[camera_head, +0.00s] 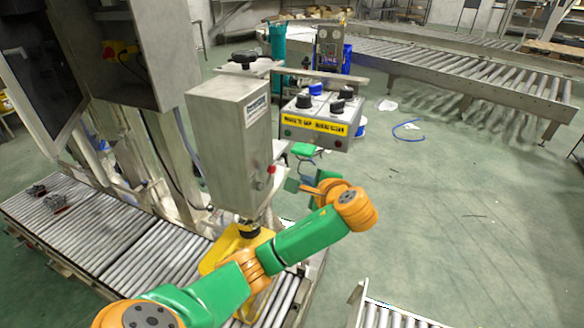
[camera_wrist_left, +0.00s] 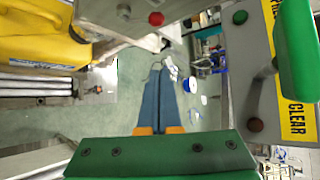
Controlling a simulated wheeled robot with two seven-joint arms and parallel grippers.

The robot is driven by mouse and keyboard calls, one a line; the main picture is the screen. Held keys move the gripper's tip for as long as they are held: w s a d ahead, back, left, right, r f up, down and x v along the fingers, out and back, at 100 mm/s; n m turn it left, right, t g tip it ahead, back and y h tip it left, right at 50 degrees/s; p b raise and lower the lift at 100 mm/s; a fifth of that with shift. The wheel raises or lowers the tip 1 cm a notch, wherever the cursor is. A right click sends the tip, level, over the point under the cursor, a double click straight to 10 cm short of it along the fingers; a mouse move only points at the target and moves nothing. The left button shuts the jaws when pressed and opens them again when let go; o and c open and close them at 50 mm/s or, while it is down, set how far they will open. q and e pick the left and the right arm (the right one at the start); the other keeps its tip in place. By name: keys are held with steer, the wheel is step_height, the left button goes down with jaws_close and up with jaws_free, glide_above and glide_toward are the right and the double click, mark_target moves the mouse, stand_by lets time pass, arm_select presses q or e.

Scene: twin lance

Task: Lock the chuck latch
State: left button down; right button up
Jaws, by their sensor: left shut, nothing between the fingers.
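No part is clearly recognisable as the chuck latch. A grey machine head (camera_head: 230,135) hangs at the centre of the head view, with a small red knob (camera_head: 271,170) low on its right side. A red knob (camera_wrist_left: 156,18) also shows at the top of the left wrist view. My left gripper (camera_head: 292,184) is beside and below the machine head's right side, partly hidden by its wrist. In the left wrist view its blue fingers (camera_wrist_left: 162,72) are together with nothing between them, apart from the knob. My right gripper is out of view.
A control box (camera_head: 320,120) with black knobs and a yellow label stands close above my left gripper. A yellow body (camera_head: 222,252) sits under the machine head on a roller conveyor (camera_head: 120,245). Another conveyor (camera_head: 460,75) is at the back. The green floor at right is mostly clear.

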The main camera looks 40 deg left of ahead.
mark_target(270, 177)
arm_select(q)
steer(key=x, duration=1.1)
steer(key=s+p, duration=0.1)
steer(key=s+r, duration=0.1)
steer(key=s+r+p, duration=0.1)
steer(key=shift+s+a+p, duration=0.25)
steer(key=shift+s+p, duration=0.05)
steer(key=shift+s, duration=0.1)
